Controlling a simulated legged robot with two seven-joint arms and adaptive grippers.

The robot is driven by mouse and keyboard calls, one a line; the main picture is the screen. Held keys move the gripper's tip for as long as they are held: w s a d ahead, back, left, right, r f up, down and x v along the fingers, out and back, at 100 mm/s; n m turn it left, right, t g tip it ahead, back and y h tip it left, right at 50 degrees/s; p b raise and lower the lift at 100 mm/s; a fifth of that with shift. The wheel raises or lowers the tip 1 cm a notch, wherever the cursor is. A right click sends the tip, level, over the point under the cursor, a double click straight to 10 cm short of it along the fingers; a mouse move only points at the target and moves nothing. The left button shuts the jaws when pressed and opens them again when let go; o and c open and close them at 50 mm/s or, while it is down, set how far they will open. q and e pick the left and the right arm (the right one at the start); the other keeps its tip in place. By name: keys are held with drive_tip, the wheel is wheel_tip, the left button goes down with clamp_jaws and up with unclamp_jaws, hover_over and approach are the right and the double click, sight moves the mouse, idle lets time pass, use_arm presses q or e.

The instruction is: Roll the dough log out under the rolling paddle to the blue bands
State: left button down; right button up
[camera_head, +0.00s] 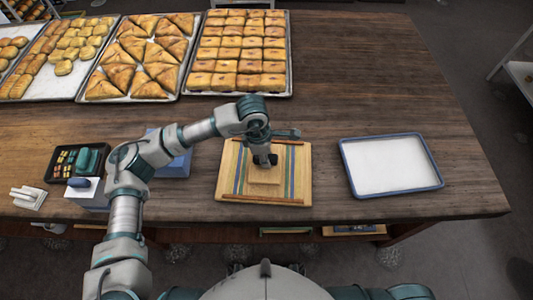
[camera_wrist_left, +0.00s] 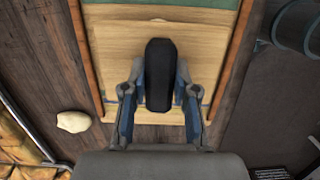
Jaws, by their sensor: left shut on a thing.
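The wooden board (camera_head: 304,178) lies near the table's front edge, with brown rails along its far and near sides and coloured bands, including a blue band (camera_head: 239,172), left and right. The rolling paddle (camera_head: 262,179), a pale flat plate, rests over the board's middle between the bands. My left gripper (camera_head: 265,158) is shut on the paddle's black handle (camera_wrist_left: 159,75), with a finger at each side of it in the left wrist view. My right gripper is not in view.
A white-lined blue tray (camera_head: 440,186) stands right of the board. Pastry trays (camera_head: 237,94) fill the back left. A blue box (camera_head: 177,166) and a dark tray (camera_head: 57,176) stand left. A pale lump (camera_wrist_left: 73,121) lies on the table beside the board. The back right table is clear.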

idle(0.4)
use_arm(q)
drive_tip(key=shift+s, duration=0.1)
drive_tip(key=shift+s, duration=0.3)
drive_tip(key=shift+f, duration=0.1)
drive_tip(key=shift+s+a+b, duration=0.1)
drive_tip(key=shift+b, duration=0.2)
